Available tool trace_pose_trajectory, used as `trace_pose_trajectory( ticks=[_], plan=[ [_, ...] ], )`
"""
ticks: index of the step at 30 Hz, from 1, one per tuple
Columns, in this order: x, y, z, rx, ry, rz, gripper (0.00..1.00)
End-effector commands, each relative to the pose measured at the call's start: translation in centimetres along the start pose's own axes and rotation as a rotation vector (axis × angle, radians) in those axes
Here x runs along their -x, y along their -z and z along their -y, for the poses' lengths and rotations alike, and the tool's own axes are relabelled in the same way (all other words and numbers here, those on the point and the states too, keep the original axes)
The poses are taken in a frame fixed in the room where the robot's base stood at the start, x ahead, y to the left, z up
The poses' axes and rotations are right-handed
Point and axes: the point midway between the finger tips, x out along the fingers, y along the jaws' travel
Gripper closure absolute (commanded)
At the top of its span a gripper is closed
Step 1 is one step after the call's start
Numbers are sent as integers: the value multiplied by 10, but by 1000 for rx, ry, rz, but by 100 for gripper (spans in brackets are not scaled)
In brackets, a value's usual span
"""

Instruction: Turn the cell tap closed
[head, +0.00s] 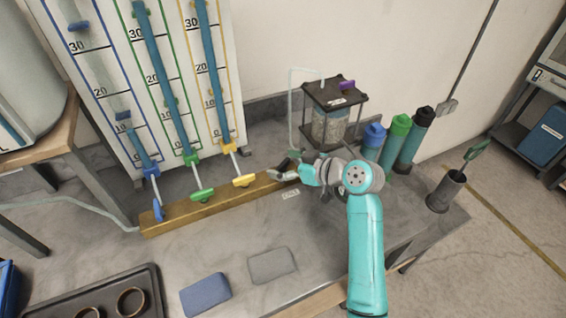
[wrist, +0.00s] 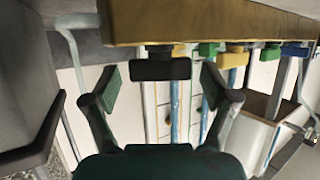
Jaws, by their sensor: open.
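The tap I take for the cell tap is a black lever handle (wrist: 160,69) under the wooden beam in the wrist view. My gripper (wrist: 158,89) is open. Its two green-padded fingers stand one on each side of the black handle, with a gap on both sides. In the head view my gripper (head: 286,170) is at the right end of the wooden beam (head: 220,205), and it hides most of the black tap there. The clear cell (head: 330,124) with grainy filling stands just behind, with a black lid and a purple knob (head: 347,86).
Blue (head: 158,210), green (head: 202,195) and yellow (head: 243,180) taps sit along the beam, below the scale tubes. Blue, green and black bottles (head: 398,140) stand right of the cell. A blue pad (head: 205,295) and a grey pad (head: 272,265) lie in front.

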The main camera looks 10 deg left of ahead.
Motion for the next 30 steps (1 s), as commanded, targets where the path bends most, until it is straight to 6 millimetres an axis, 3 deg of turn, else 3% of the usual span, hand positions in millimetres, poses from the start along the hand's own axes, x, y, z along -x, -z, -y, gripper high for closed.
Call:
trace_pose_trajectory(
  ticks=[10, 15, 18, 30],
  plan=[
    [-4, 0, 0, 0, 0, 1, 15],
    [-4, 0, 0, 0, 0, 1, 57],
    [-4, 0, 0, 0, 0, 1, 75],
    [-4, -1, 2, -30, -75, 0, 75]
  ],
)
